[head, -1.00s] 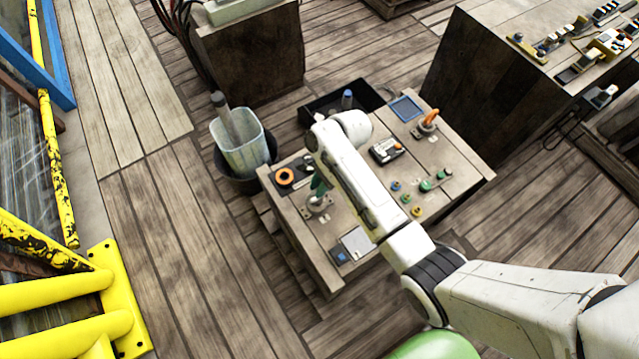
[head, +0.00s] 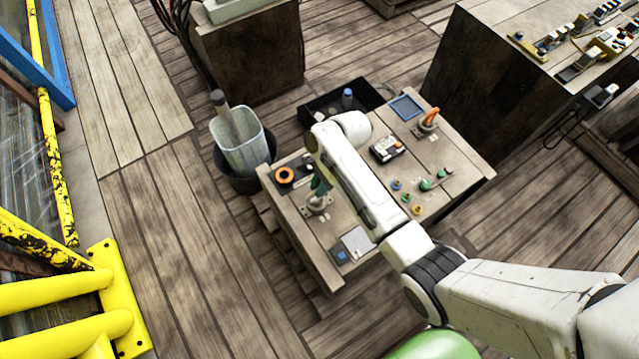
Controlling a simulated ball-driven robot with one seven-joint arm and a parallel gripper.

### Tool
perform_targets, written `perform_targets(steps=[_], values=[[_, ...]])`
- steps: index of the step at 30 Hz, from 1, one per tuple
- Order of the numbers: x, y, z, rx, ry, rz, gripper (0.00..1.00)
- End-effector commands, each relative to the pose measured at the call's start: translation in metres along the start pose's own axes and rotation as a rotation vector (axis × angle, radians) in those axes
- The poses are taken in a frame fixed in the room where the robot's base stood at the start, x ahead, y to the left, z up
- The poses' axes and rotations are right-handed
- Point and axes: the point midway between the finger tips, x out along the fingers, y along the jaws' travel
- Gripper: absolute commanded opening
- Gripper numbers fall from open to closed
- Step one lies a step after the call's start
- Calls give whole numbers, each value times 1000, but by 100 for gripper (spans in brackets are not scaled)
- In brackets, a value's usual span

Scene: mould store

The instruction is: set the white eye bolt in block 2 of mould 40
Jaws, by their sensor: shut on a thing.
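My white arm (head: 357,185) reaches over the low wooden table (head: 345,268). My gripper is hidden behind the arm, so its jaws and anything in them do not show. I cannot make out the white eye bolt. A small grey fixture with a dark green upright part (head: 318,186) stands on the table just left of my forearm. A similar fixture with an orange part (head: 430,117) stands at the far right. Several small blue, yellow and green round pieces (head: 417,210) lie right of my arm. I cannot tell which thing is mould 40 or block 2.
An orange ring (head: 285,174) lies at the table's left edge. A blue-rimmed tray (head: 406,108), a black-and-white device (head: 387,149) and a pale plate (head: 357,242) are also on it. A bin (head: 240,150) and a black box (head: 318,112) stand behind. Yellow railing (head: 70,300) is at left.

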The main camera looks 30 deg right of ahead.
Motion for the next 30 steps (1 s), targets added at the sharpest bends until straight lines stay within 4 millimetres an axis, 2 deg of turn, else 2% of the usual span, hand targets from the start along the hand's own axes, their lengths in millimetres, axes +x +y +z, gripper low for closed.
perform_targets(steps=[5, 6, 15, 23, 26, 30], values=[[-2, 0, 1, -1, 0, 0, 0], [-2, 0, 0, -1, 0, 0, 20], [-1, 0, 0, 0, 0, 1, 46], [-2, 1, 0, 0, 0, 2, 46], [-10, 0, 0, 0, 0, 0, 46], [-33, -1, 0, 0, 0, -3, 46]])
